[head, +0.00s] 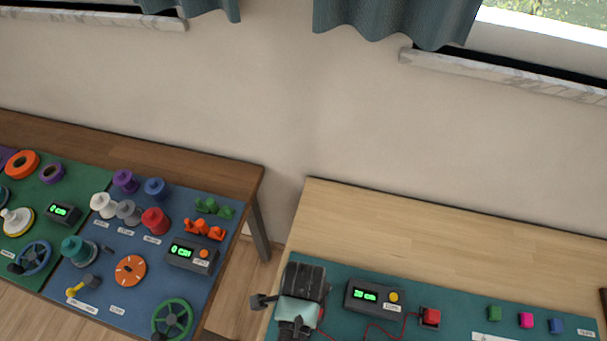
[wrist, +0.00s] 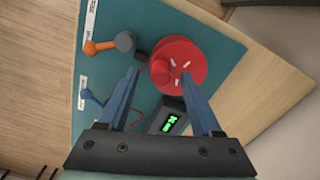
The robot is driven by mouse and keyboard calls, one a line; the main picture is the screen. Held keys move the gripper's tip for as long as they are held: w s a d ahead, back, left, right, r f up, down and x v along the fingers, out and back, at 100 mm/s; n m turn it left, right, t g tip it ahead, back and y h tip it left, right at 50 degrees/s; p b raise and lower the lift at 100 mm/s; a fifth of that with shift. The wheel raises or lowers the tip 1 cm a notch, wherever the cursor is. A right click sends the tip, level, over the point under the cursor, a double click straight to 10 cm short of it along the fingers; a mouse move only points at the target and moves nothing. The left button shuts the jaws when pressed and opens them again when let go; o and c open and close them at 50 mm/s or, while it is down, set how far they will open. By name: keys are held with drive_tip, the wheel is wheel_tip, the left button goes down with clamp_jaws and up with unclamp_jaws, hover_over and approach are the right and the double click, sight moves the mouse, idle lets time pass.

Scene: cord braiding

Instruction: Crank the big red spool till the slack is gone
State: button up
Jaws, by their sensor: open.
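The big red spool (wrist: 190,55) sits on the teal mat in the wrist view. Its face has several small white marks, and a round red knob (wrist: 160,72) stands out on its left side. My gripper (wrist: 160,73) is open, its two blue fingers reaching toward the spool with the knob between their tips in the picture; I cannot tell whether they touch. A dark box with a green display (wrist: 169,121) lies between the fingers. In the head view my dark wrist (head: 304,280) hides most of the spool. The same box (head: 374,297) shows there, with a yellow button.
An orange-handled part with a grey knob (wrist: 101,47) and a blue one (wrist: 90,97) lie left of the spool. A red cord (head: 375,327) runs to a red block (head: 430,317). Green, pink and blue blocks stand farther right. A crowded second table (head: 225,175) stands left across a gap.

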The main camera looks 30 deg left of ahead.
drive_tip(key=shift+f, duration=1.4)
clamp_jaws()
